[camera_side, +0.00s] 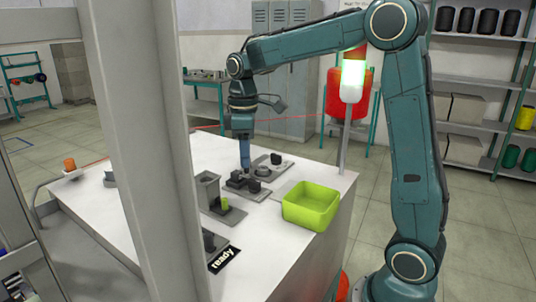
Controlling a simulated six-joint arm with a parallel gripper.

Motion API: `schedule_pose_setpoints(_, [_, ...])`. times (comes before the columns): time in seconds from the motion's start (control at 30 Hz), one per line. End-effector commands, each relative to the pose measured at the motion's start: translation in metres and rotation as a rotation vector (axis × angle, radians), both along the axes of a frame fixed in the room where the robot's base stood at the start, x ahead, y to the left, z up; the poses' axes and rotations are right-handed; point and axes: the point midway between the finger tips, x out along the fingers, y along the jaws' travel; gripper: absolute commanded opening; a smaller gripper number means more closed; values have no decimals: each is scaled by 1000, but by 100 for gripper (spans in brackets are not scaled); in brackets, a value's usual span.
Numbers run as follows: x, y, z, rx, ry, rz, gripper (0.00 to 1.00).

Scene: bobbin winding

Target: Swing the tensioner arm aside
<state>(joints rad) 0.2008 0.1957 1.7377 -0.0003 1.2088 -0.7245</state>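My gripper (245,168) points straight down over the middle of the white table. Its narrow tip is at or just above a small grey fixture plate (263,194) that carries dark blocks (238,181) and a dark round part (254,187). The tensioner arm cannot be picked out for certain among these small dark parts. I cannot tell whether the gripper touches them or whether its fingers are apart.
A second plate with a black knob (276,158) lies behind. A lime green bin (311,206) sits at right. A signal lamp pole (345,135) rises at the table's right edge.

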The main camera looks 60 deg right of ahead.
Motion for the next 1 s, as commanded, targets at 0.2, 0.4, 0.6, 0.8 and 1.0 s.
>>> schedule_pose_setpoints(0.2, [1, 0, 16, -1, -3, 0, 31])
schedule_pose_setpoints(0.4, [0, 0, 30, -1, -3, 0, 31])
schedule_pose_setpoints(0.6, [0, 0, 44, -1, -3, 0, 31])
schedule_pose_setpoints(0.8, [0, 0, 54, 0, -1, 0, 31])
schedule_pose_setpoints(1.0, [0, 0, 56, 0, -1, 0, 31])
